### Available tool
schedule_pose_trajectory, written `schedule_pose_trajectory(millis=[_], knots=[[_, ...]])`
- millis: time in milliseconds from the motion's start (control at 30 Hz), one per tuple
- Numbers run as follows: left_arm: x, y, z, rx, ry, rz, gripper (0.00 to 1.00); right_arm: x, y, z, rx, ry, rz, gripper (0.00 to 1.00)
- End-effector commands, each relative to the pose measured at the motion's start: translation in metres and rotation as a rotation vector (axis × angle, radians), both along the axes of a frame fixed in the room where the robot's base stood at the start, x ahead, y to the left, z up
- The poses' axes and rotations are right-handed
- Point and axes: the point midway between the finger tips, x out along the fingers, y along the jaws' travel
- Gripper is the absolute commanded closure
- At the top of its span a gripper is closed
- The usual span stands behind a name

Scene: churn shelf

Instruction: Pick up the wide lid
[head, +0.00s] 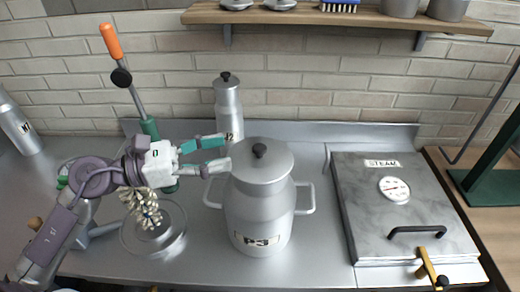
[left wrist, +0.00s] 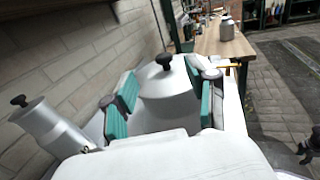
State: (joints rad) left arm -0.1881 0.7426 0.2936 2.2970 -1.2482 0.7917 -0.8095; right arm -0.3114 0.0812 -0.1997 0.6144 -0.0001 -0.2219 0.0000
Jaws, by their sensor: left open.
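The wide lid (head: 262,165) is a grey metal disc with a black knob (head: 259,150). It sits on top of the large milk can labelled P3 (head: 262,212), which stands upright on the metal counter. My left gripper (head: 226,152) is open and empty just to the left of the lid, with its fingers pointing right toward it. In the left wrist view the lid (left wrist: 164,80) and its black knob (left wrist: 164,61) show beyond and between the teal finger pads (left wrist: 160,105).
A slim can (head: 228,105) with a black knob stands behind the gripper. A steam box (head: 405,215) is on the right. A glass bowl (head: 153,240) and a lever with an orange handle (head: 112,42) are on the left. A shelf (head: 330,17) hangs above.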

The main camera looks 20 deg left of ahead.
Motion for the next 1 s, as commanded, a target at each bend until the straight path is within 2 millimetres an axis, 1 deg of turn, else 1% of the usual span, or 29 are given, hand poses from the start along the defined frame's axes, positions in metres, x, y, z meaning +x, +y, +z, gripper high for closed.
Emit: schedule_pose_trajectory(millis=[33, 133, 233, 300, 400, 500, 633, 767, 967, 1000], knots=[[0.005, -0.007, 0.005, -0.003, -0.002, -0.001, 0.43, -0.004, 0.000, 0.008, -0.001, 0.006, 0.000, 0.60], [0.012, -0.017, 0.003, -0.002, -0.001, 0.000, 0.43, -0.004, 0.000, 0.013, -0.001, 0.006, 0.000, 0.60], [0.016, -0.023, 0.002, -0.002, -0.001, 0.001, 0.43, 0.002, 0.000, 0.015, 0.000, -0.003, 0.000, 0.60], [0.017, -0.025, 0.001, -0.001, -0.001, 0.001, 0.43, 0.010, 0.000, 0.017, 0.001, -0.013, 0.000, 0.60], [0.021, -0.034, 0.003, -0.003, 0.001, 0.000, 0.43, 0.019, 0.001, 0.026, 0.002, -0.028, 0.000, 0.60], [0.027, -0.048, 0.004, -0.007, 0.001, 0.000, 0.43, 0.022, 0.001, 0.040, 0.003, -0.033, 0.000, 0.60], [0.036, -0.064, 0.001, -0.005, 0.000, 0.001, 0.43, 0.020, 0.001, 0.050, 0.003, -0.030, 0.000, 0.60], [0.041, -0.071, -0.002, -0.002, 0.000, 0.001, 0.43, 0.015, 0.001, 0.051, 0.002, -0.024, 0.000, 0.60], [0.041, -0.071, -0.004, 0.000, 0.000, 0.001, 0.43, 0.011, 0.001, 0.050, 0.002, -0.017, 0.000, 0.60], [0.041, -0.071, -0.004, 0.000, 0.000, 0.001, 0.46, 0.011, 0.001, 0.050, 0.002, -0.017, 0.000, 0.60]])
